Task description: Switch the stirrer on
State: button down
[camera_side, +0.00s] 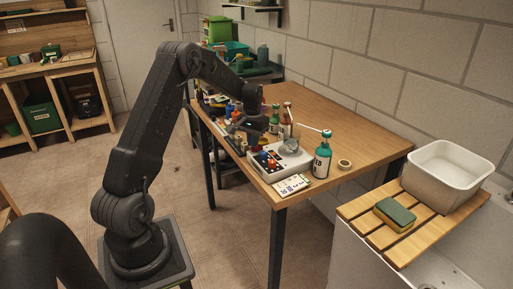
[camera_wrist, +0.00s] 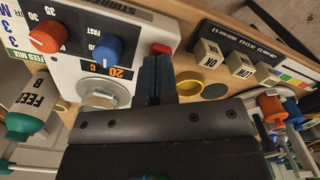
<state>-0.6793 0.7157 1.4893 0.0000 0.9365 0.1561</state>
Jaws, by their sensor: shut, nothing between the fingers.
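The stirrer is a white box (camera_side: 292,163), seen from above in the wrist view (camera_wrist: 130,22). A small red switch (camera_wrist: 160,49) sits at the box's edge. My gripper (camera_wrist: 157,62) is shut and empty, its fingertips right by the red switch. I cannot tell whether they touch it or which way the switch is set. In the side view my gripper hangs over the box's far left part.
A "FEED B" bottle (camera_wrist: 30,105) stands beside the stirrer. A teal-capped bottle (camera_side: 322,160) stands to the right. The table's (camera_side: 365,135) right part is mostly clear.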

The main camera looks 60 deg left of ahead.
jog(key=shift+f, duration=0.55)
jog(key=shift+r, duration=0.1)
jog(key=shift+r, duration=3.4)
jog(key=s+d+r+m+t+y, duration=0.1)
jog(key=s+d+r, duration=0.2)
jog(key=d+r, duration=0.55)
jog(key=s+d+r+m+t, duration=0.25)
jog(key=d+r, duration=0.25)
jog(key=d, duration=0.6)
jog(key=s+d+m+t+h, duration=0.1)
jog(key=s+d+m+t, duration=0.1)
jog(key=s+d, duration=1.1)
jog(key=s, duration=0.3)
jog(key=shift+s+d+f, duration=0.2)
jog(key=shift+s+f, duration=0.1)
